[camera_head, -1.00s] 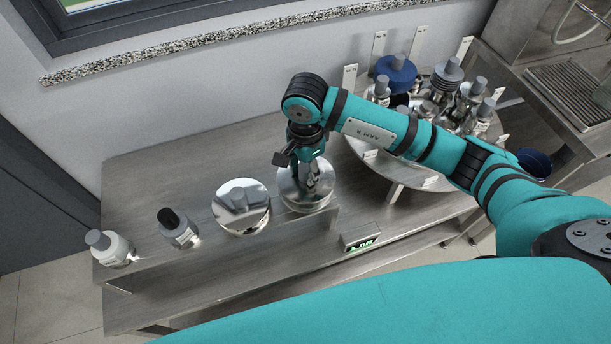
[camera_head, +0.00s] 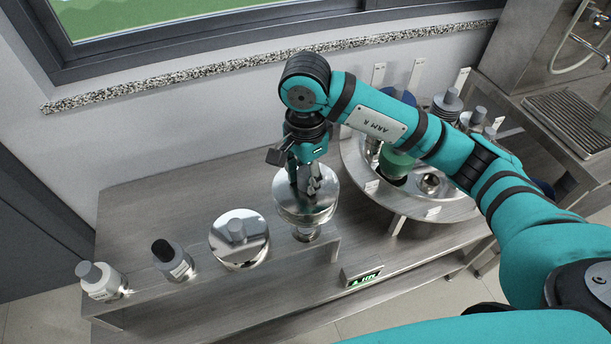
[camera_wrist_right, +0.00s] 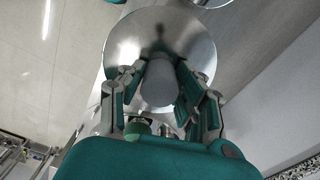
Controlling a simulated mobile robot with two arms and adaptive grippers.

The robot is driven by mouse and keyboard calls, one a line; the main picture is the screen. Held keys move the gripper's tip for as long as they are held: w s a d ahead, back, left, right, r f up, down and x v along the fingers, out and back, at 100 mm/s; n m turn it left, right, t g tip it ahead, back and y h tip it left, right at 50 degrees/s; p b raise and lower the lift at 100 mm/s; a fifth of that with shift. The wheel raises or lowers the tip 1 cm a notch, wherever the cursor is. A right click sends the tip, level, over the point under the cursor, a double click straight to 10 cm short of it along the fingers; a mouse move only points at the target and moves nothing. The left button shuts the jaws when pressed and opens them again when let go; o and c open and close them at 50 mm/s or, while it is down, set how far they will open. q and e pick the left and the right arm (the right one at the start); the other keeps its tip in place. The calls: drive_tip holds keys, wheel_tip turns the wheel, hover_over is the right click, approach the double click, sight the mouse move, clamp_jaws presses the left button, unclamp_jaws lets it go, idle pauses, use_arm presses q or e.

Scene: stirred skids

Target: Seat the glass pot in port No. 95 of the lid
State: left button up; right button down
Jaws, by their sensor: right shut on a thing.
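My right gripper (camera_head: 306,184) is shut on the grey knob (camera_wrist_right: 163,82) of a wide, round steel-topped piece (camera_head: 292,209) above the front shelf. A narrower lower part (camera_head: 306,233) shows beneath its disc; I cannot tell whether it touches the shelf. No clear glass shows on it, so I cannot tell whether it is the glass pot. The round steel lid (camera_head: 455,212) lies on the table to the right, partly hidden by my right arm. An empty-looking port (camera_head: 429,183) shows near its front. Its tag numbers are too small to read. My left gripper is not in view.
Several fittings, one green (camera_head: 396,162), stand on the lid. A small display (camera_head: 362,275) is at the table front.

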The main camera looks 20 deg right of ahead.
drive_tip(key=shift+r+p, duration=0.95)
drive_tip(key=shift+r, duration=1.95)
